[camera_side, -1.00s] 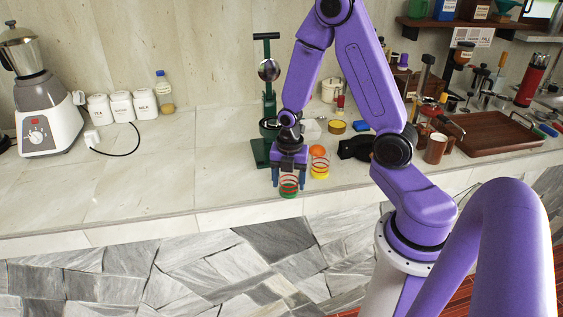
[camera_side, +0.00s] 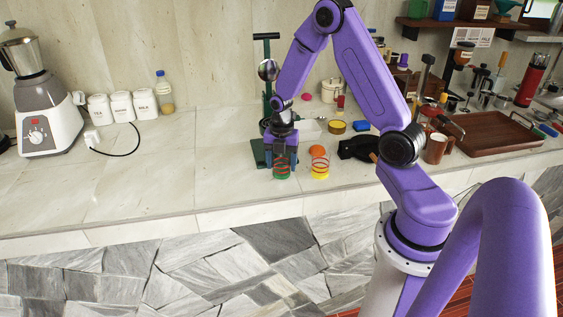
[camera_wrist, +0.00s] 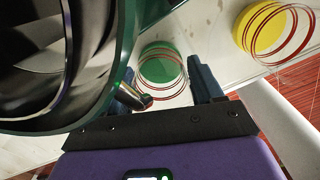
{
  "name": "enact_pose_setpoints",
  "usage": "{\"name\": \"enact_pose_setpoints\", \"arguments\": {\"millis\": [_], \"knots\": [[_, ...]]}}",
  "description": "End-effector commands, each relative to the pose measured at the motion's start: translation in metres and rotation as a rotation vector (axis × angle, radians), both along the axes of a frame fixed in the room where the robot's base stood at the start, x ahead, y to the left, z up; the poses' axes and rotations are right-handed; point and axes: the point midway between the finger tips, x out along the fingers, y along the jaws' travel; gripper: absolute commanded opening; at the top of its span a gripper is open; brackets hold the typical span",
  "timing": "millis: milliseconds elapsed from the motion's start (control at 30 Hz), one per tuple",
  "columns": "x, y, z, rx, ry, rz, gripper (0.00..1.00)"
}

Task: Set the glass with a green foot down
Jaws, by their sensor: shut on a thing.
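The glass with a green foot (camera_side: 282,174) is clear with red rings. It is between the fingers of my gripper (camera_side: 281,163), which is shut on it. In the wrist view, the green foot (camera_wrist: 161,63) shows beyond the red rings, between my blue fingers (camera_wrist: 168,92). The glass looks upright, close to the counter; I cannot tell whether its foot touches. A similar glass with a yellow foot (camera_side: 320,172) stands to the right, apart from it.
A green stand (camera_side: 258,152) with a press is just behind and left of my gripper. Its dark round bowl (camera_wrist: 50,60) seems to fill the wrist view's left side. An orange (camera_side: 317,151) and a black mitt-like thing (camera_side: 356,149) are to the right.

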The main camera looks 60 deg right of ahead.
Motion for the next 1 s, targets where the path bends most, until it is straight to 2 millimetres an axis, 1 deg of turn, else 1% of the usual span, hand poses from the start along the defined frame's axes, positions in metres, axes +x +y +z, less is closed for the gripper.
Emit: {"name": "enact_pose_setpoints", "arguments": {"millis": [200, 233, 300, 567, 667, 767, 867, 1000], "knots": [[0.000, 0.000, -0.003, 0.000, 0.001, 0.001, 0.33], [0.000, 0.000, -0.003, 0.000, 0.001, 0.001, 0.72], [0.000, 0.000, -0.003, 0.000, 0.000, 0.001, 0.91], [0.000, 0.001, -0.003, 0.000, 0.000, 0.001, 0.91], [0.000, 0.000, 0.000, -0.001, -0.001, 0.001, 0.91], [0.001, 0.001, 0.008, -0.001, -0.004, 0.001, 0.91], [0.001, 0.001, 0.022, -0.001, -0.005, 0.001, 0.91], [0.001, 0.001, 0.048, -0.001, -0.007, 0.001, 0.91]]}}
